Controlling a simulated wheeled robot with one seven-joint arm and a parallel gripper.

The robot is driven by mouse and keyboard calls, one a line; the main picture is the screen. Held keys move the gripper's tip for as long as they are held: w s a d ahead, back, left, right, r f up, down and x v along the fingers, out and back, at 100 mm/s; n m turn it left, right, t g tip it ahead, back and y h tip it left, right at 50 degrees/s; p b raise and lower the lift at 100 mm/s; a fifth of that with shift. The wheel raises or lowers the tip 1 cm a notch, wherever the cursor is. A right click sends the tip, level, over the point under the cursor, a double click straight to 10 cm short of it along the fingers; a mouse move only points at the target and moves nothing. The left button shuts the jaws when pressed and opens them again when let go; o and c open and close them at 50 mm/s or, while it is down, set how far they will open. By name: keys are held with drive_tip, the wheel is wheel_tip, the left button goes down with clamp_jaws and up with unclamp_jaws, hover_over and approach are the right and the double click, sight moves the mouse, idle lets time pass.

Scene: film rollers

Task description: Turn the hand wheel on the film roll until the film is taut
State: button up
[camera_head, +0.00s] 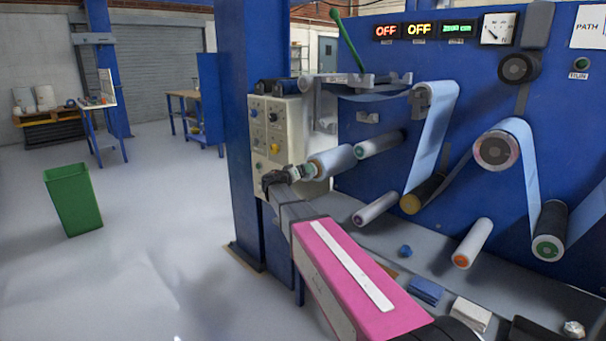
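A film roll (332,161) with pale bluish film sits on a shaft at the left of the blue machine panel. At its left end is a small light-coloured hub (308,171), which may be the hand wheel; its shape is too small and too covered to make out. My gripper (289,174) is dark and lies at this end of the roll, touching or very close to it. I cannot tell whether its fingers are closed on the hub. The pale film (432,130) runs over rollers further right; its tension at the roll cannot be judged.
A cream control box (277,135) with knobs stands right behind my gripper, beside a blue post (240,150). Another roller (380,144) sticks out right of the roll. Loose blocks (425,290) lie on the grey ledge below. The floor at left is open around a green bin (73,200).

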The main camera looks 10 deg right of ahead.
drive_tip(key=o, duration=0.8)
drive_tip(key=shift+s+a, duration=0.1)
drive_tip(key=shift+a, duration=0.05)
drive_tip(key=v, duration=1)
drive_tip(key=shift+s+a, duration=0.15)
drive_tip(key=shift+a, duration=0.1)
